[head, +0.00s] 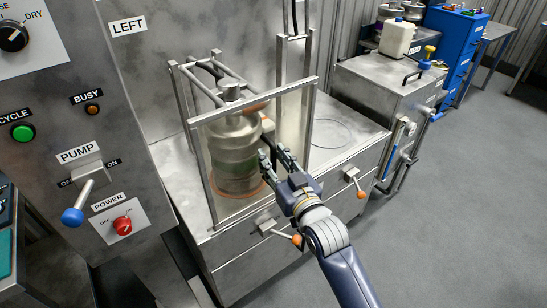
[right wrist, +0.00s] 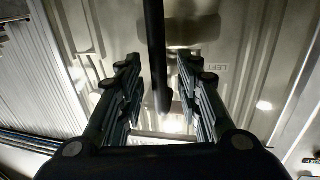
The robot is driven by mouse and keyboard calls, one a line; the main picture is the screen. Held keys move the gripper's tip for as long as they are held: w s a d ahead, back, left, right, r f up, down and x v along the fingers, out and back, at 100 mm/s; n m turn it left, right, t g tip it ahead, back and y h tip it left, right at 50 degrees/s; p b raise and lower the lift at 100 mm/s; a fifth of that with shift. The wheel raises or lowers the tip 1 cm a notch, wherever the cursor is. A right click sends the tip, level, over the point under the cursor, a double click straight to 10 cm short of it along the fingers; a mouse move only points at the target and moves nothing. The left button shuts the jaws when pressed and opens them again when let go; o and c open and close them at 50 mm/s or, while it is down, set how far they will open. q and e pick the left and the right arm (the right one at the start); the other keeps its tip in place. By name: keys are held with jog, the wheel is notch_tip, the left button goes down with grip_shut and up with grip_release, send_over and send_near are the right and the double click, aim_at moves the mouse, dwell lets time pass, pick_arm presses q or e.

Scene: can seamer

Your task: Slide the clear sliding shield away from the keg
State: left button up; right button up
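The keg (head: 235,165) is a ribbed metal cylinder standing upright on an orange ring inside the metal cabinet's bay. The clear sliding shield (head: 262,98) is a see-through panel in a grey metal frame and stands in front of the keg. A dark upright handle (head: 267,128) is on the shield's right part, partly hidden by my fingers. My right gripper (head: 276,150) is at this handle, with its fingers apart. In the right wrist view, a black bar (right wrist: 155,60) runs between the open fingers (right wrist: 160,75), with gaps on both sides. My left gripper is out of view.
A control panel (head: 60,130) with a blue-knobbed pump lever (head: 73,215) stands at the left. A bare steel top (head: 345,138) lies right of the shield. Grey floor is clear at the right.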

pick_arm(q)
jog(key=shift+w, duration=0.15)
pick_arm(e)
jog(key=shift+w+a, duration=0.1)
jog(key=shift+w, duration=0.2)
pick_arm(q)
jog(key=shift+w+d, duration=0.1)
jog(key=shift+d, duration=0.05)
pick_arm(e)
grip_shut()
jog(key=shift+w, duration=0.1)
